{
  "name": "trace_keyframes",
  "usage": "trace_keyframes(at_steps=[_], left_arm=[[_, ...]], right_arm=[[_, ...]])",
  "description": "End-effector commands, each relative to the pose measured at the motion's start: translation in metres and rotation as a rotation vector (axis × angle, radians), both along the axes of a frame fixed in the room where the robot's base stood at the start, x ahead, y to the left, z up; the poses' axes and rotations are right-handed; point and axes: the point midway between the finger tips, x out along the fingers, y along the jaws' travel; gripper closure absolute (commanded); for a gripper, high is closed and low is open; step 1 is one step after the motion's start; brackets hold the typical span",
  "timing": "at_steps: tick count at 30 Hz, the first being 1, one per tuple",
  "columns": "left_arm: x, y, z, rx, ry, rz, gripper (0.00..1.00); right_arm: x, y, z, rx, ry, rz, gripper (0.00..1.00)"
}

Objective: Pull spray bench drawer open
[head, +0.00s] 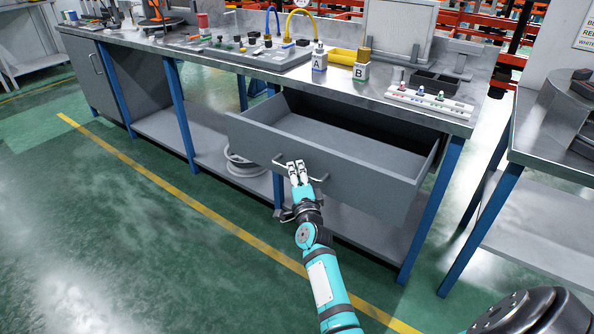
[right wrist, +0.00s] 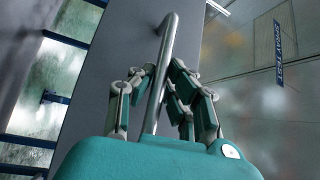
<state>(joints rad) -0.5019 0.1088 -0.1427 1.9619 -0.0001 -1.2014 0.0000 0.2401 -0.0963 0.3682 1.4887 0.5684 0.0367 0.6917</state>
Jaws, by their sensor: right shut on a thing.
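The spray bench drawer (head: 365,180) is a grey drawer that stands pulled out from under the bench top in the head view. Its inside looks empty. A metal bar handle (head: 317,179) runs across its front. My right gripper (head: 296,168) is at the handle and shut on it. In the right wrist view the handle bar (right wrist: 160,80) passes between the fingers of the right gripper (right wrist: 165,90), in front of the grey drawer front (right wrist: 105,80). My left gripper is not in view.
The metal bench top (head: 230,62) carries bottles marked A (head: 319,58) and B (head: 361,65), a white rack (head: 428,102) and several fittings. A coiled hose (head: 243,162) lies on the lower shelf. Another metal table (head: 545,130) stands at right. Open green floor lies in front.

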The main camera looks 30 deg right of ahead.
Motion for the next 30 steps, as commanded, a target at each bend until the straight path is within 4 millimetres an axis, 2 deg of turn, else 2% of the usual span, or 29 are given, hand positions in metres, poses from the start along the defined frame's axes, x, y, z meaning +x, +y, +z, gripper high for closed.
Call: trace_keyframes(at_steps=[1,2,3,8,17,30], left_arm=[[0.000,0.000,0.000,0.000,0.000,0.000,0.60],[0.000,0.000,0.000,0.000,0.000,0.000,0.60],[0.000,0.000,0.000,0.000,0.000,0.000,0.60],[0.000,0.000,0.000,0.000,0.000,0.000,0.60],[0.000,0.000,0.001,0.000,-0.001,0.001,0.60],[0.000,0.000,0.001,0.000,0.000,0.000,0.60]], right_arm=[[-0.001,-0.001,-0.006,0.000,0.012,-0.001,1.00],[-0.001,-0.001,-0.006,0.000,0.013,-0.001,0.88],[-0.001,-0.001,-0.006,0.000,0.013,-0.001,0.83],[-0.001,-0.001,-0.005,0.000,0.009,0.000,0.64],[-0.004,0.001,-0.003,0.001,0.004,0.000,0.64],[-0.063,0.024,-0.013,0.001,0.007,-0.001,0.64]])
